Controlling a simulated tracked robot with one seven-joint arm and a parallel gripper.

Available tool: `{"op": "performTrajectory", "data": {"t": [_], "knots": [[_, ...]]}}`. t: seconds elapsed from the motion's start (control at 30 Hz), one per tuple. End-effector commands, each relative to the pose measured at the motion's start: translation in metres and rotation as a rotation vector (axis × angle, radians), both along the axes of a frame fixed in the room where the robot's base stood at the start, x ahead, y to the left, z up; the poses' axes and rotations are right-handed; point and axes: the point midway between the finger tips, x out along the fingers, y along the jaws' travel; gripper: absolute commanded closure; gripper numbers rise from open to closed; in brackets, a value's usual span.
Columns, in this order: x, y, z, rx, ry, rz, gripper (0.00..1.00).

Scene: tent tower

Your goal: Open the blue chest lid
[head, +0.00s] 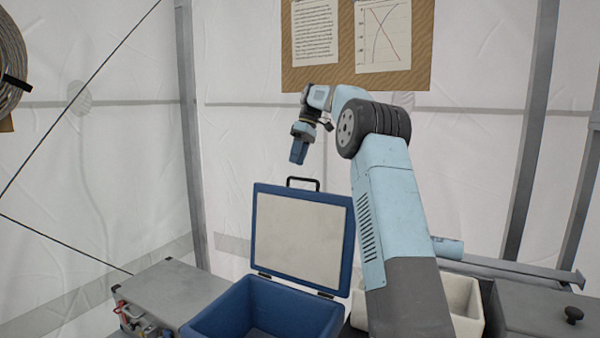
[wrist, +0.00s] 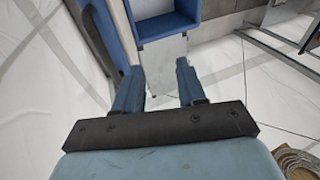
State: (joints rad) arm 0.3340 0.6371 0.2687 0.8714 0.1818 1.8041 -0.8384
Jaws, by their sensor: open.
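The blue chest (head: 212,308) stands low in the middle of the head view, its inside open to view. Its lid (head: 298,238) stands upright, leaning slightly back on the rear hinges, with the pale inner panel facing me. A black handle (head: 303,180) sits on the lid's top edge. My gripper (head: 298,158) points down just above the handle, apart from it. In the wrist view, my gripper (wrist: 157,80) has its two blue fingers spread with nothing between them. The chest (wrist: 168,28) shows beyond the fingers, and the lid (wrist: 102,32) is at the upper left.
A grey metal case (head: 172,288) stands left of the chest. A white open box (head: 462,298) and a grey box with a black knob (head: 545,308) stand to the right. A pinboard (head: 340,80) hangs behind. The air left of the lid is clear.

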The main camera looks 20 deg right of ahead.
Motion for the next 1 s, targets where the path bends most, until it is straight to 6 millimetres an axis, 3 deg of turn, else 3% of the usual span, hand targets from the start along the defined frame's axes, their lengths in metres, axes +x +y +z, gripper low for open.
{"op": "performTrajectory", "data": {"t": [0.3,0.5,0.67,1.0], "knots": [[-0.002,-0.050,0.046,-0.085,-0.346,-0.060,0.60],[-0.002,-0.063,0.055,-0.110,-0.423,-0.072,0.60],[0.002,-0.061,0.046,-0.112,-0.428,-0.073,0.60],[0.019,-0.047,-0.007,-0.111,-0.424,-0.072,0.60]]}}
